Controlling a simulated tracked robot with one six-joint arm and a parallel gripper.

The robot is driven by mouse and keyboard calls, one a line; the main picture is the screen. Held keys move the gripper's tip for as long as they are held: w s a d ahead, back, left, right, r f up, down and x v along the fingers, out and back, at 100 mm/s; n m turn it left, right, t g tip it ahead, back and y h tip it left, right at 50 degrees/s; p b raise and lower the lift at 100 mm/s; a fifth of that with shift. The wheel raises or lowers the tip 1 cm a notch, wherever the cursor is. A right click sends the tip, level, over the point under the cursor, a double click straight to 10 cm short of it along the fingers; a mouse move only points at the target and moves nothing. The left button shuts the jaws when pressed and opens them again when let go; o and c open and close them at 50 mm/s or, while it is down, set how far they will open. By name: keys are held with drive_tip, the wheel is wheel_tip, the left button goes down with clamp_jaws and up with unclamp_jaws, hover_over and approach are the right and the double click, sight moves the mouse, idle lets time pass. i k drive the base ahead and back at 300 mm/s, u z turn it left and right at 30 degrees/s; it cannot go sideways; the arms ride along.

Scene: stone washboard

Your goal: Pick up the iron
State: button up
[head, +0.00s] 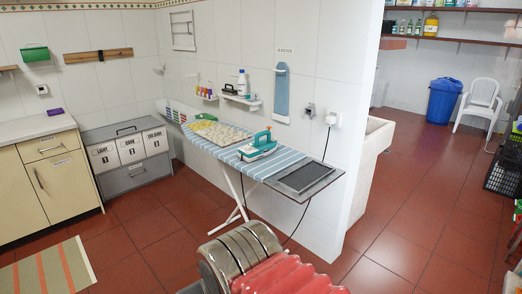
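The iron (260,150) is teal with a pale base and a little red. It rests on the blue-and-white striped ironing board (226,156), right of the board's middle and left of a dark rest plate (303,178) at the board's right end. A yellowish patterned cloth (219,132) lies on the board to the left of the iron. My gripper is not recognisable in the head view. A ribbed metal and red body fills the bottom middle, and I cannot tell whether it is mine.
The board stands along a white tiled wall on thin legs (240,200). A dark cord hangs from a wall socket (332,119) near its right end. A grey three-bin unit (130,160) and a cream cabinet (60,187) stand left.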

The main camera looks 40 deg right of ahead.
sight(262, 149)
drive_tip(key=u, duration=0.05)
drive_tip(key=i, duration=3.95)
drive_tip(key=z, duration=1.05)
